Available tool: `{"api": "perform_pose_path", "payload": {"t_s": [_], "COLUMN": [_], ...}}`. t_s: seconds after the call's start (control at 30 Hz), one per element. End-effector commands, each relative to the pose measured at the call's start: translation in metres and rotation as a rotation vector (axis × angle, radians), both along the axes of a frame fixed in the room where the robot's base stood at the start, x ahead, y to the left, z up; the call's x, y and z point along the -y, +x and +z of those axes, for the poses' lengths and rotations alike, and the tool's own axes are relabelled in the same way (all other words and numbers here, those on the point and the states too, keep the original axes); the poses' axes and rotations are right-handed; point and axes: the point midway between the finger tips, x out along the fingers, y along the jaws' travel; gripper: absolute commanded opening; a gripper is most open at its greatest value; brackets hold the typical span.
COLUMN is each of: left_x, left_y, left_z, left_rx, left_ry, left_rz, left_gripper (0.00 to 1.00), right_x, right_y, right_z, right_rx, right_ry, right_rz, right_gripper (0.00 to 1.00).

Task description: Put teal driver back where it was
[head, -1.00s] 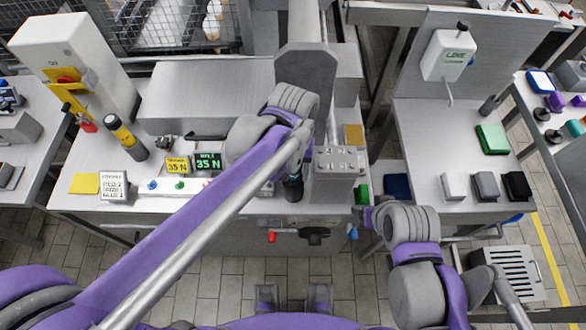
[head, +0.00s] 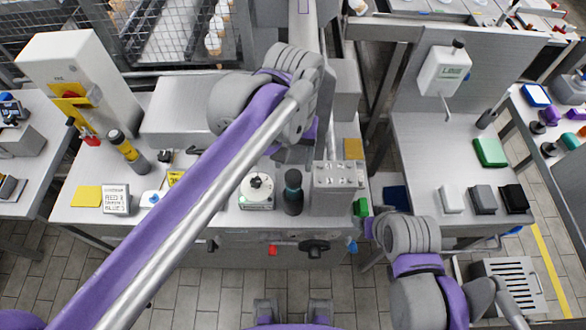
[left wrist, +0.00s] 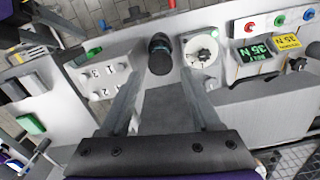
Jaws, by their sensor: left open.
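The teal driver (head: 293,192) is a dark upright cylinder with a teal band. In the left wrist view the driver (left wrist: 160,55) shows from above, beyond and between the finger tips. My left gripper (left wrist: 158,100) is open and empty, with its fingers apart. In the head view, my left gripper (head: 297,150) is behind the driver, partly hidden by its arm. My right gripper cannot be made out.
A green block (head: 361,207) is right of the grey block. A red handle and a dark knob (head: 314,248) stick out at the bench front. My left arm crosses the bench.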

Motion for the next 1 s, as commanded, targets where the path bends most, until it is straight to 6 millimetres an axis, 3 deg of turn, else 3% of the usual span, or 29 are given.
{"api": "perform_pose_path", "payload": {"t_s": [0.13,0.37,0.47,0.57,0.7,0.8,1.0], "left_x": [0.0,-0.006,-0.028,-0.066,-0.12,-0.148,-0.175], "left_y": [0.0,-0.001,-0.006,-0.018,-0.044,-0.062,-0.084], "left_z": [0.011,0.01,-0.002,-0.025,-0.065,-0.09,-0.119], "left_rx": [0.0,0.008,0.052,0.136,0.284,0.378,0.484], "left_ry": [0.0,-0.004,-0.023,-0.05,-0.066,-0.061,-0.04], "left_rz": [0.0,0.005,0.026,0.06,0.107,0.132,0.155], "left_gripper": [0.64,0.64,0.64,0.64,0.64,0.64,0.64], "right_x": [0.0,0.0,0.0,0.0,0.0,0.0,0.0], "right_y": [0.0,0.0,0.0,0.0,0.0,0.0,0.0], "right_z": [0.001,0.001,0.001,0.001,0.001,0.001,0.001], "right_rx": [0.001,0.001,0.001,0.001,0.001,0.0,0.001], "right_ry": [0.0,0.0,0.0,0.0,0.0,0.0,0.0], "right_rz": [0.0,0.0,0.0,0.0,0.0,0.0,0.0], "right_gripper": [0.69,0.69,0.69,0.69,0.69,0.69,0.69]}}
